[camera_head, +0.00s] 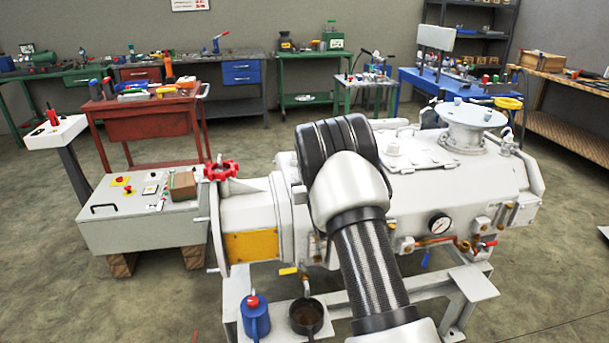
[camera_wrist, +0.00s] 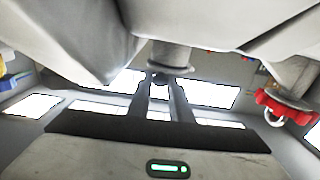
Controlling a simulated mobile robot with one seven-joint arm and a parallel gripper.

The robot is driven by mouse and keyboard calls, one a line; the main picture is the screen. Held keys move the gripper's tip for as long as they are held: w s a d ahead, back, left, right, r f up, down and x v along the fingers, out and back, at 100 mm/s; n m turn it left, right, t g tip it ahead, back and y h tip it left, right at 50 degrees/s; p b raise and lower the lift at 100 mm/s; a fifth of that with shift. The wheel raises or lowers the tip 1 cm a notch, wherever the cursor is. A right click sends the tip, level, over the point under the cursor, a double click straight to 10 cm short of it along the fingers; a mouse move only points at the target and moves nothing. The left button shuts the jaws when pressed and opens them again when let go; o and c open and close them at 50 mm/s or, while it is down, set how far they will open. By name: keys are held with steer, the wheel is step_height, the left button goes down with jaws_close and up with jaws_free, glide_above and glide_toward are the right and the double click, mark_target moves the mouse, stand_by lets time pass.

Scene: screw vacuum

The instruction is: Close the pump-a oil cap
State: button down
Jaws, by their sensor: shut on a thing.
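The pump (camera_head: 455,190) is a large off-white machine on a white frame, and its underside-up body (camera_wrist: 70,35) fills the top of the wrist view. My gripper (camera_wrist: 160,82) has its two dark fingers close together at a small dark piece, which seems to be the oil cap (camera_wrist: 158,79). The piece is right by a short grey cylindrical neck (camera_wrist: 170,56) on the pump body. Whether the cap is seated in the neck cannot be told. In the head view, my arm hides the gripper and the cap.
A red handwheel (camera_head: 221,170) stands at the pump's left; it also shows in the wrist view (camera_wrist: 285,107). A blue oil can (camera_head: 255,318) and a dark cup (camera_head: 306,317) are on the frame's front. A control box (camera_head: 135,235) is at left.

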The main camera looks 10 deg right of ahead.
steer(key=shift+f, duration=0.2)
stand_by(0.4)
steer(key=c, duration=1.6)
jaws_free()
steer(key=shift+r, duration=0.1)
steer(key=s+p, duration=0.1)
steer(key=s, duration=1.6)
steer(key=shift+s, duration=0.25)
